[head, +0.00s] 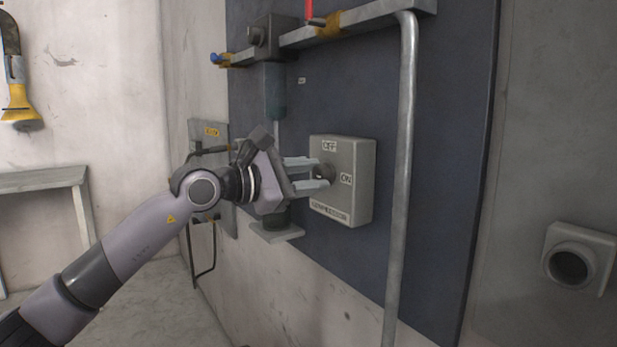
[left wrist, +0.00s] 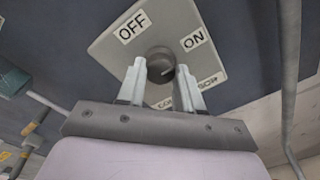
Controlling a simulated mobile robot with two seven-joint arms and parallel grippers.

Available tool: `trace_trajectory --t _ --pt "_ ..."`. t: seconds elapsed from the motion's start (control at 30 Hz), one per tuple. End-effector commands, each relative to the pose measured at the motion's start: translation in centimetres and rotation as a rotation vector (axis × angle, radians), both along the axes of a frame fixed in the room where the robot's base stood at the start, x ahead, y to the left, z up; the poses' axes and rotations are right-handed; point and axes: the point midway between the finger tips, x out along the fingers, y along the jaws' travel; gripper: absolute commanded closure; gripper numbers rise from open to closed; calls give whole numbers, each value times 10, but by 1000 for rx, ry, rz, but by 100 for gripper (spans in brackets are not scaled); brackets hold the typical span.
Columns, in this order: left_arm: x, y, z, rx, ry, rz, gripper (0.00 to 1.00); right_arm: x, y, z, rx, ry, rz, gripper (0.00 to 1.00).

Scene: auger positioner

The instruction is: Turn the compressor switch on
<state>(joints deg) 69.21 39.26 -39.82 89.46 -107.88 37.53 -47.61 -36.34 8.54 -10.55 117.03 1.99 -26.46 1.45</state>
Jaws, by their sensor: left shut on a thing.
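The compressor switch box (head: 357,190) is a grey box on the dark blue wall panel, with OFF and ON labels and a lower label partly covered. Its round dark knob (head: 325,172) sits on the front face. In the left wrist view the knob (left wrist: 161,62) lies between OFF, upper left, and ON, upper right; a light mark on it points toward the ON side. My left gripper (head: 322,174) is at the box front with its two fingers on either side of the knob, shut on it. My right gripper is not in view.
A vertical grey pipe (head: 402,180) stands just right of the box. A small ledge (head: 277,232) juts out below my gripper. A round socket (head: 572,264) is at the far right.

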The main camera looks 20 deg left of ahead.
Motion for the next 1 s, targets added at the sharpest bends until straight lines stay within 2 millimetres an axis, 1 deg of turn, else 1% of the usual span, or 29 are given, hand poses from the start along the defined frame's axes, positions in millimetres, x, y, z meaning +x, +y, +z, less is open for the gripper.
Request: trace_trajectory --t 0.1,0.13,0.17,0.2,0.57,0.67,0.9,1.0 --pt "0 0 -1 4 0 1 95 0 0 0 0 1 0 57" --pt "0 0 -1 4 0 1 62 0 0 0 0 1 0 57" --pt "0 0 -1 3 0 1 52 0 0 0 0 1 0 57" --pt "0 0 -1 3 0 1 39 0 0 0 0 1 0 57" --pt "-2 3 0 1 -1 1 39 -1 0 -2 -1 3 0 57" --pt "-10 9 -1 2 -1 2 39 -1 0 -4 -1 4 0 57" --pt "-39 31 0 3 0 2 39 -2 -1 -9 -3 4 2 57" --pt "-48 38 1 3 0 3 39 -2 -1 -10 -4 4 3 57"
